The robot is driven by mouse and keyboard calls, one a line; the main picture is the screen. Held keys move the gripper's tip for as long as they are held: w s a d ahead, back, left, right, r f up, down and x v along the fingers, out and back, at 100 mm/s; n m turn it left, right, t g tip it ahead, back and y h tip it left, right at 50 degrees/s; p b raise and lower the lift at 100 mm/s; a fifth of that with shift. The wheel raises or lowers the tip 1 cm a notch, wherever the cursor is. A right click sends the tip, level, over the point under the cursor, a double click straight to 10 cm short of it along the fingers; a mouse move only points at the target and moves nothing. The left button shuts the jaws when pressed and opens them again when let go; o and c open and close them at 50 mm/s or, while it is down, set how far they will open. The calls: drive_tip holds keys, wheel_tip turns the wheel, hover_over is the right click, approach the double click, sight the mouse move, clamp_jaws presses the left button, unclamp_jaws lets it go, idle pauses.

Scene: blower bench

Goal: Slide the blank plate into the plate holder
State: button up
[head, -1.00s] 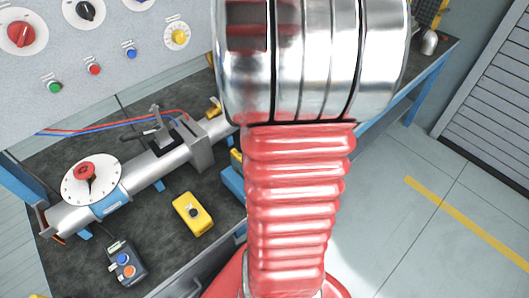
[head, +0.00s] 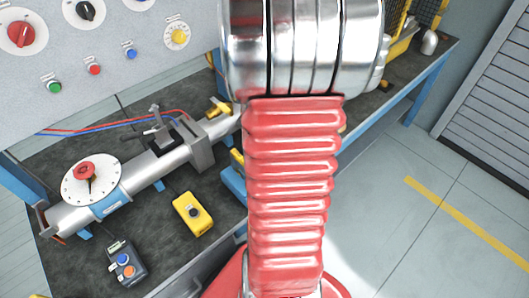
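My gripper is out of the picture; only my red and silver arm shows, filling the middle of the head view. I cannot make out the blank plate. A grey upright bracket (head: 199,147) sits around the silver pipe (head: 150,167) on the bench; I cannot tell whether it is the plate holder. My arm hides the middle of the bench and part of the pipe's right end.
The dark bench top (head: 75,255) carries a yellow box with a black button (head: 193,213) and a grey control box (head: 126,264). A white dial with a red knob (head: 91,180) is on the pipe. A control panel (head: 120,65) stands behind. Floor at right is clear.

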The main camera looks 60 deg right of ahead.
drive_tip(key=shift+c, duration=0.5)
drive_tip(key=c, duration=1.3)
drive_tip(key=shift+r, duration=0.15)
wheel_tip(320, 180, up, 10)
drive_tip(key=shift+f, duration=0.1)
